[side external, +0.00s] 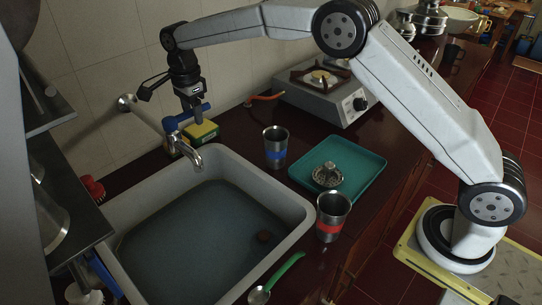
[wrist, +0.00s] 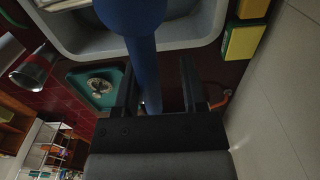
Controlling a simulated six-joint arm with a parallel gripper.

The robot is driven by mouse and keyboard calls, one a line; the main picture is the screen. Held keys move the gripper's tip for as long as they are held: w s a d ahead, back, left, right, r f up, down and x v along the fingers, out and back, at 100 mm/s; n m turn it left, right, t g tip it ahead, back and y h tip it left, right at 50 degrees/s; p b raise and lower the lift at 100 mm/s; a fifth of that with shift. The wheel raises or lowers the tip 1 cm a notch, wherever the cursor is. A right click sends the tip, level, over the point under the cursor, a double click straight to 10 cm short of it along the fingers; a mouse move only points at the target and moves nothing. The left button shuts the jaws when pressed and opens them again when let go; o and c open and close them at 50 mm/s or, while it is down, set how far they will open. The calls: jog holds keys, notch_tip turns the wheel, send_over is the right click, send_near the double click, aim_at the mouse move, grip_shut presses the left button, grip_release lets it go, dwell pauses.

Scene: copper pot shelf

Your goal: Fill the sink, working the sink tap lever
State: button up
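The grey sink (side external: 305,205) holds a dark bluish surface that looks like standing water. The blue tap lever (side external: 186,117) is on top of the tap. My gripper (side external: 191,101) points down at the lever. In the wrist view the blue lever (wrist: 145,70) runs between my fingers (wrist: 158,90), with a visible gap on the right finger's side. Contact on the left finger cannot be told.
A yellow-green sponge (side external: 203,132) sits just behind the tap. Right of the sink are a blue-banded cup (side external: 275,150), a teal tray (side external: 360,165) with a metal juicer (side external: 328,174), and a red-banded cup (side external: 331,214). A green-handled spoon (side external: 284,271) lies in front. A stove (side external: 325,92) stands behind.

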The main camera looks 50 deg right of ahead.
jog(key=shift+w, duration=0.15)
jog(key=shift+s, duration=0.2)
dwell(0.3)
jog(key=shift+r, duration=0.15)
jog(key=shift+r, duration=3.35)
jog(key=shift+s+d+f+n, duration=0.35)
jog(key=shift+s+d+n, duration=0.2)
jog(key=shift+d+n, duration=0.15)
jog(key=s+d+f+n+t, duration=0.1)
jog(key=s+d+f+n, duration=0.2)
jog(key=s, duration=0.6)
jog(key=s+d+f+n, duration=0.4)
jog(key=s+n, duration=0.4)
jog(key=s, duration=0.2)
jog(key=s+d+f+n+t, duration=0.1)
jog(key=s+d+f+n, duration=0.3)
jog(key=s, duration=0.6)
jog(key=shift+f+n+t, duration=0.3)
jog(key=shift+f+n, duration=0.25)
jog(key=shift+n, duration=0.35)
